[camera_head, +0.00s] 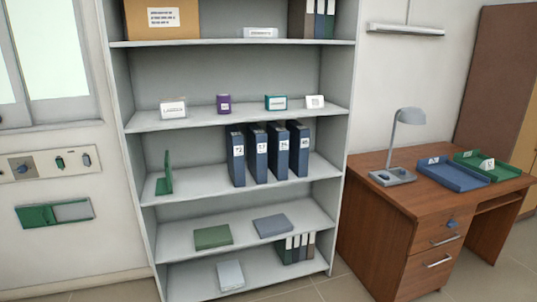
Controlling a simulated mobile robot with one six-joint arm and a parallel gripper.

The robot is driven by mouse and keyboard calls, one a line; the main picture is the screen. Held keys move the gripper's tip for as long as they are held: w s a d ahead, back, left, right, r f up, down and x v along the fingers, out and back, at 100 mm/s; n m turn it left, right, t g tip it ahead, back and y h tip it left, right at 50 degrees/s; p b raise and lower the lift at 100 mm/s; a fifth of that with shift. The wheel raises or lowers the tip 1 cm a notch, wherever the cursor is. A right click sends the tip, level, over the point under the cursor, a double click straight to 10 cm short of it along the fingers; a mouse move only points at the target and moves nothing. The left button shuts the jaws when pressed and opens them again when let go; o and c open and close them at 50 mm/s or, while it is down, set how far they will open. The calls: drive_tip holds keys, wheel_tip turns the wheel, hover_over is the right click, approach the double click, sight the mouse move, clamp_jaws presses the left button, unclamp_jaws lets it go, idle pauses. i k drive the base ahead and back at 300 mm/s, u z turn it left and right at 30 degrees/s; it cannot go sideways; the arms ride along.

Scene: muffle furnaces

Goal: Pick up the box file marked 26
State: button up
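Several dark blue box files (258,163) stand upright side by side on the middle shelf of the grey shelving unit. Each has a white number label near the top of its spine. The labels are too small to read surely, so I cannot tell which file is marked 26. The leftmost file (236,168) has a label that seems to begin with 2. The rightmost file (299,158) stands nearest the unit's right side. The files stand close together, with narrow gaps at most. My gripper is not in view.
A green bookend (164,178) stands left of the files, with bare shelf between. Small labelled boxes (223,103) sit on the shelf above. A wooden desk (410,215) with a lamp (407,117) and trays stands right.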

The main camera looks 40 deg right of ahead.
sight(277, 136)
drive_tip(key=z, duration=0.2)
drive_tip(key=i, duration=0.85)
drive_tip(key=u, duration=0.1)
